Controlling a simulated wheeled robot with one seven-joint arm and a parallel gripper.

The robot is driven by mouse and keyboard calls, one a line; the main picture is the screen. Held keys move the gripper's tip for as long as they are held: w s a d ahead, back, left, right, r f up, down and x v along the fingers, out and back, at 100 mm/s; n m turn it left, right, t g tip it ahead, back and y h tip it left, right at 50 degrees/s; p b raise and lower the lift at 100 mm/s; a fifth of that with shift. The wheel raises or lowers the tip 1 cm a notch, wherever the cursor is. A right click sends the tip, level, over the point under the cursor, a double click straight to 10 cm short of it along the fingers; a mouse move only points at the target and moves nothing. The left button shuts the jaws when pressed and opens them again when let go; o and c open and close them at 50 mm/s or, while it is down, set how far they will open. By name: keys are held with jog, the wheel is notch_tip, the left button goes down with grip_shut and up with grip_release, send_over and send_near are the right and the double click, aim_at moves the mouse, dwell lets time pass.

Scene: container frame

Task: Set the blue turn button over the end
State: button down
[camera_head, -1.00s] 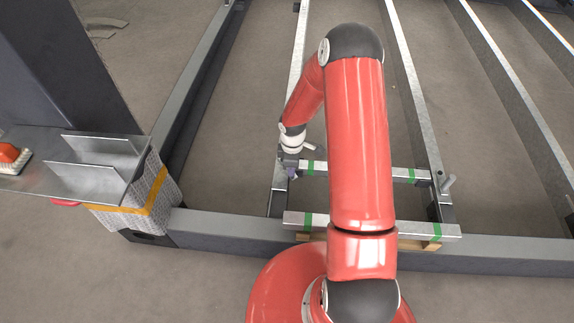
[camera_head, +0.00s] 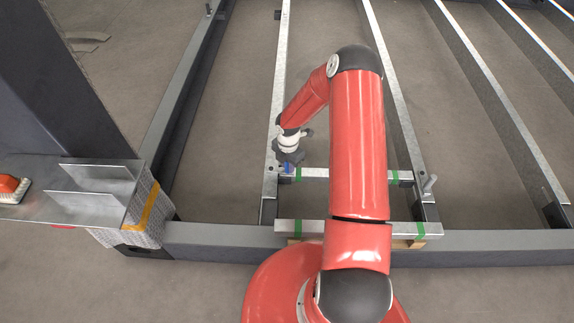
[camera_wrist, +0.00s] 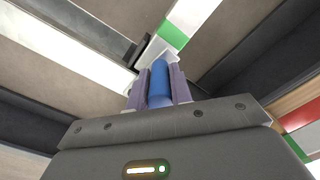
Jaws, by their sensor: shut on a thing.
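The blue turn button (camera_wrist: 160,84) is held between the two purple-grey fingers of my gripper (camera_wrist: 158,90) in the wrist view. The gripper is shut on it. In the head view a bit of the blue button (camera_head: 287,169) shows below my gripper (camera_head: 288,163), at the left end of the silver crossbar (camera_head: 340,174). The crossbar has green tape near both ends. In the wrist view the taped bar end (camera_wrist: 152,50) lies just beyond the button. I cannot tell whether the button touches it. My arm hides part of the crossbar.
A grey turn button (camera_head: 429,186) stands at the crossbar's right end. A second taped bar (camera_head: 287,227) lies nearer, by the dark front beam (camera_head: 480,246). A metal tray (camera_head: 85,210) with an orange-topped brush (camera_head: 12,188) is at left. Long rails run away from me.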

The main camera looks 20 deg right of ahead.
jog(key=shift+w+d+n, duration=0.2)
jog(key=shift+n, duration=0.2)
dwell(0.3)
jog(key=c, duration=1.3)
grip_release()
jog(key=shift+o, duration=0.2)
jog(key=shift+r+p, duration=0.5)
jog(key=shift+r, duration=3.4)
jog(key=shift+w, duration=0.1)
